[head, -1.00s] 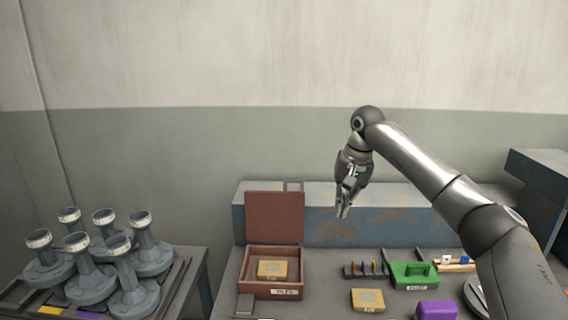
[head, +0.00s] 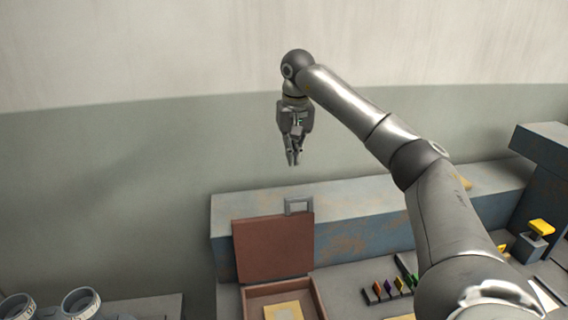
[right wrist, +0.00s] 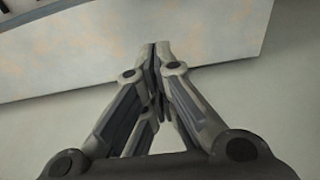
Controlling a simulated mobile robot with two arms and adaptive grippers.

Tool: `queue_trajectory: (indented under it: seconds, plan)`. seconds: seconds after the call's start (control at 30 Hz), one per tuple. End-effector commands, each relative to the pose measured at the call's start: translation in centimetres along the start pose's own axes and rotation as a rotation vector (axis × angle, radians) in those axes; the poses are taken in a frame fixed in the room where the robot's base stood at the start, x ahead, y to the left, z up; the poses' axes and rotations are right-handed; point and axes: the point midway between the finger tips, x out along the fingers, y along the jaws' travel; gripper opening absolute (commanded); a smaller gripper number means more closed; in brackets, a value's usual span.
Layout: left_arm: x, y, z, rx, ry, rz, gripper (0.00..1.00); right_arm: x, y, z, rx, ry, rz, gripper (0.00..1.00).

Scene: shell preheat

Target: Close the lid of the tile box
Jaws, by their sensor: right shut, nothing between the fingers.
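The tile box (head: 320,300) is brown and stands open on the workbench at the bottom of the head view, its front cut off by the frame. Its brown lid (head: 272,248) stands upright at the back, with a grey handle loop (head: 298,204) above its top edge. A tan tile (head: 284,311) lies inside the box. My right gripper (head: 294,163) is shut and empty, pointing down above the lid and apart from it. Its closed fingers also show in the right wrist view (right wrist: 157,48). My left gripper is not in view.
A blue-grey raised ledge (head: 365,215) runs along the wall behind the box. Several small coloured pieces (head: 388,289) stand to the right of the box. A yellow-topped block (head: 541,228) stands at the right.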

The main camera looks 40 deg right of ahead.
Motion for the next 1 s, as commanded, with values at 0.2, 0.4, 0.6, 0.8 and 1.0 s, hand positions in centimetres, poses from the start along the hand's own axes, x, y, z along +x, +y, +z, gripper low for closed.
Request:
queue_trajectory:
  seconds: [0.2, 0.4, 0.6, 0.8, 1.0]
  plan:
    - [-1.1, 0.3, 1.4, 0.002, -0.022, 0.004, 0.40, 4.0, 0.1, 0.1, -0.001, -0.006, 0.003, 0.00]
    - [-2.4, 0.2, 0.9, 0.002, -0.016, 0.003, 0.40, 8.4, 0.0, 0.1, 0.000, -0.006, 0.002, 0.00]
    - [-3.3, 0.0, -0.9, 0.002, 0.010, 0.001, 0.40, 8.3, 0.1, 1.7, -0.001, 0.000, 0.001, 0.00]
    - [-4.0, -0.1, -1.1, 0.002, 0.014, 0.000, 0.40, 7.8, 0.0, 3.2, -0.001, -0.001, 0.000, 0.00]
    - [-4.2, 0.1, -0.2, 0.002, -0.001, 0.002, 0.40, 7.7, 0.0, 3.8, 0.000, -0.001, 0.000, 0.00]
